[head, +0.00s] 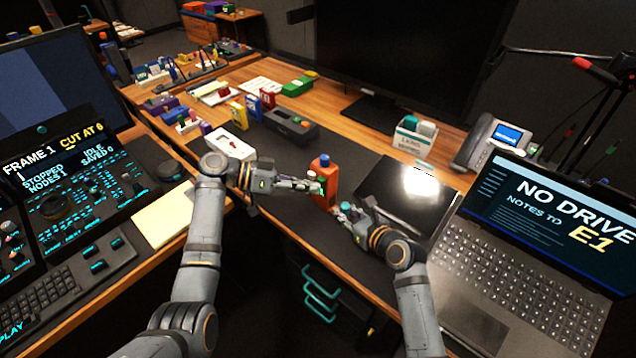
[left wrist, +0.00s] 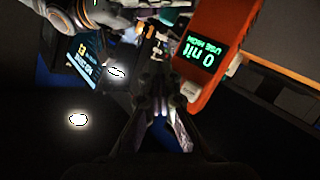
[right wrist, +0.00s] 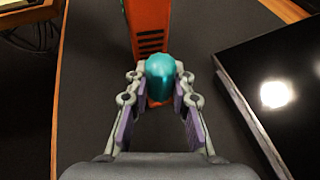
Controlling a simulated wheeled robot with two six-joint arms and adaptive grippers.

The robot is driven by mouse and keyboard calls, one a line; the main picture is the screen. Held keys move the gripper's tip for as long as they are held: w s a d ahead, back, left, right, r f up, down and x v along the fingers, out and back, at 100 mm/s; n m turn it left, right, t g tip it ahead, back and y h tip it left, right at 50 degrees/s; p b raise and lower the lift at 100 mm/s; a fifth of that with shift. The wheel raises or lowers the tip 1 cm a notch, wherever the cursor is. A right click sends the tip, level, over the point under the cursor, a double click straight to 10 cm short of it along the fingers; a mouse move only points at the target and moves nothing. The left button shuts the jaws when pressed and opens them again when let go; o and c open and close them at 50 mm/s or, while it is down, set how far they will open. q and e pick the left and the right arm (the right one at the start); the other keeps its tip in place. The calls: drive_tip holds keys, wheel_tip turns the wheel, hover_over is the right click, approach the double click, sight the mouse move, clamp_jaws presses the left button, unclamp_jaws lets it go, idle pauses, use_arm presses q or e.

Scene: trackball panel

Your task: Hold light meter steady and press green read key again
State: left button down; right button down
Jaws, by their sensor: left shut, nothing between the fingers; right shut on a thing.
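The orange light meter (head: 329,186) stands upright on the dark desk mat, a blue dome on top. In the left wrist view the meter (left wrist: 222,30) appears tilted, its screen reading "0 nit" upside down. My right gripper (head: 341,208) is shut on the meter. In the right wrist view its fingers (right wrist: 160,85) flank a teal rounded part (right wrist: 161,80), with the vented orange body (right wrist: 150,30) beyond. My left gripper (head: 314,187) is shut and empty, its tips close beside the meter's front. A green spot shows there; I cannot tell whether the tips touch the key.
A dark glossy tablet (head: 400,195) lies right of the meter, with an open laptop (head: 535,240) beyond. A grey device (head: 290,128) and a white box (head: 229,145) stand behind my left gripper. Bare mat lies between these and the meter.

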use_arm(q)
drive_tip(key=shift+w+d, duration=0.1)
use_arm(e)
drive_tip(key=shift+f, duration=0.2)
use_arm(q)
drive_tip(key=shift+s+a, duration=0.6)
drive_tip(key=shift+a, duration=0.1)
drive_tip(key=shift+s+a, duration=1.65)
drive_tip(key=shift+a, duration=0.25)
drive_tip(key=a+r, duration=0.5)
drive_tip(key=a, duration=0.2)
drive_tip(key=shift+w+a, duration=0.2)
drive_tip(key=shift+a, duration=0.15)
drive_tip(key=shift+r, duration=0.1)
